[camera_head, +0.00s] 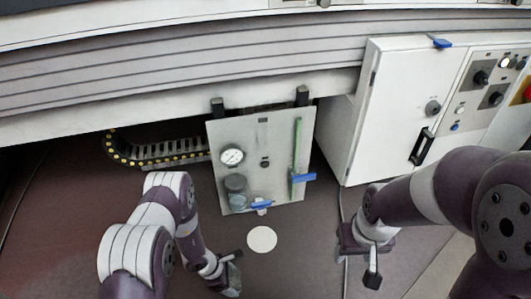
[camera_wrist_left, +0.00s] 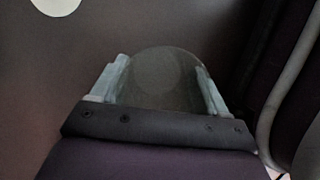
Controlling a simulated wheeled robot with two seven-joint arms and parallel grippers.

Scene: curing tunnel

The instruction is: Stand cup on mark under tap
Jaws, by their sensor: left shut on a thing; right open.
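My left gripper (camera_head: 229,272) is low over the dark floor, left of and nearer than the white round mark (camera_head: 262,239). In the left wrist view, the left gripper (camera_wrist_left: 160,85) is shut on a see-through round cup (camera_wrist_left: 160,68), with one finger on each side. The cup is hard to make out in the head view. The mark (camera_wrist_left: 57,5) shows at the top left of the wrist view, apart from the cup. The tap with a blue lever (camera_head: 261,204) is on the panel's lower edge, above the mark. My right gripper (camera_head: 358,258) is open and empty, right of the mark.
A white cabinet (camera_head: 390,110) stands to the right. A cable chain (camera_head: 160,152) lies behind left. The floor around the mark is clear.

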